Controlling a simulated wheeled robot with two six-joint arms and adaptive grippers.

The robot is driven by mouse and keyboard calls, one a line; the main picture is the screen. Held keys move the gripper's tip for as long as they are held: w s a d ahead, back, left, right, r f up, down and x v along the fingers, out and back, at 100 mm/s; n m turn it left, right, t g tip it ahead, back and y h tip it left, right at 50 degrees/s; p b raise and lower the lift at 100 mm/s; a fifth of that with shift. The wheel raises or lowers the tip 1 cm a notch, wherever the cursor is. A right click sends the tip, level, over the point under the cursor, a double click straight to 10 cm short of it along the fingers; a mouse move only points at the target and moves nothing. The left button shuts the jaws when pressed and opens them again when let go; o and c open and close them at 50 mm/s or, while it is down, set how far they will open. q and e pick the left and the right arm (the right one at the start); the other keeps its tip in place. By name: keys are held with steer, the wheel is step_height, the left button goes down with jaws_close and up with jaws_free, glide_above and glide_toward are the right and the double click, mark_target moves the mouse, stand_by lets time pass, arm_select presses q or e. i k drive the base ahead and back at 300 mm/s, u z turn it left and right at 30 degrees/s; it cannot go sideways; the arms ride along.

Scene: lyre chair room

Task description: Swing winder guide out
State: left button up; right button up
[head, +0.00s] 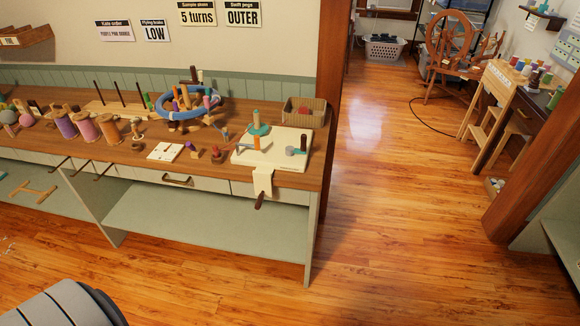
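The winder (277,162) sits at the right end of the wooden counter. It has a flat cream base, and a cream clamp (263,181) with a dark handle hangs over the counter's front edge. A teal disc with an upright pale peg (258,128) stands at the back of the base. An orange upright piece (256,143) stands in front of it. A grey cylinder (291,151) and a dark upright piece (303,143) are at the right. Which piece is the guide, and how it is turned, is too small to tell. Neither gripper is in view.
The counter (133,159) holds spools, yarn balls and a blue ring (183,106) with colourful pegs. A woven basket (305,112) stands behind the winder. A wooden post (331,90) rises past the counter's right end. The floor in front (200,285) is clear.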

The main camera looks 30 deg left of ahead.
mark_target(256, 146)
steer(key=u, duration=1.8)
steer(key=k, duration=0.65)
steer(key=u, duration=0.85)
steer(key=i, duration=1.4)
steer(key=z, duration=0.75)
